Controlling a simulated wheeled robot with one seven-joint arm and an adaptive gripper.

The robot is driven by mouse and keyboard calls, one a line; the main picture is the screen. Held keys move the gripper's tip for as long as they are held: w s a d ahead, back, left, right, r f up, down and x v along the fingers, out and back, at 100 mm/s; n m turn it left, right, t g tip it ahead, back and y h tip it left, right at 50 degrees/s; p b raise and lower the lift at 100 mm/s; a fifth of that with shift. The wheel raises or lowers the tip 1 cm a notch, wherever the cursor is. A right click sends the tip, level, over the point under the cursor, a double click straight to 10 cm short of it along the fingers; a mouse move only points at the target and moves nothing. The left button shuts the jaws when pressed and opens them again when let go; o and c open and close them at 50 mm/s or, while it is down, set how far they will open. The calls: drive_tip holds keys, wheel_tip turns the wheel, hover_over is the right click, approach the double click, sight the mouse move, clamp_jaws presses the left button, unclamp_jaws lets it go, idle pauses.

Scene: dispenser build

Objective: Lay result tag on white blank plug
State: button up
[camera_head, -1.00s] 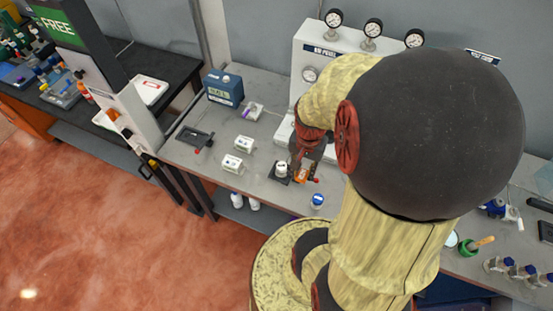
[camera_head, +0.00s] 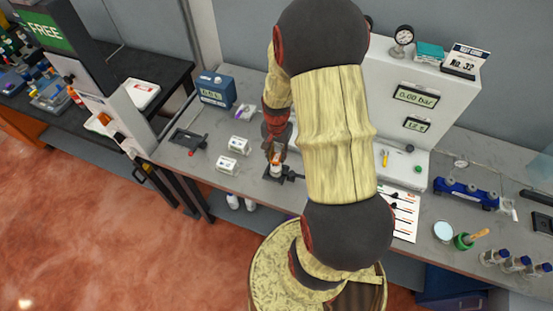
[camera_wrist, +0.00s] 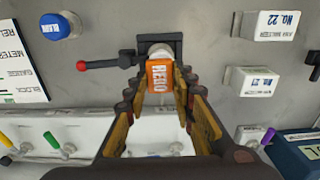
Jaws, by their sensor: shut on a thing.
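My gripper (camera_head: 276,158) is shut on an orange result tag, lettered what looks like REDO, which shows between the fingertips in the wrist view (camera_wrist: 160,76). The white blank plug (camera_head: 276,172) sits in a small black clamp (camera_head: 270,178) on the grey bench. In the wrist view the plug (camera_wrist: 158,50) shows just beyond the tag's far end, partly hidden by it. The tag is over or against the plug; I cannot tell whether they touch. The clamp's red-tipped handle (camera_wrist: 84,65) points left in the wrist view.
Two white labelled blocks (camera_head: 240,143) (camera_head: 228,163) stand left of the clamp. A blue-topped BLANK plug (camera_wrist: 56,26) stands nearby in the wrist view. A blue meter box (camera_head: 217,90) is behind, and the white gauge panel (camera_head: 432,75) at right. The front bench edge is close.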

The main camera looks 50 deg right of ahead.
sight(276, 156)
drive_tip(key=shift+w+f, duration=0.1)
drive_tip(key=shift+f, duration=1.55)
drive_tip(key=shift+f, duration=0.15)
drive_tip(key=o, duration=1)
drive_tip(key=shift+o, duration=0.2)
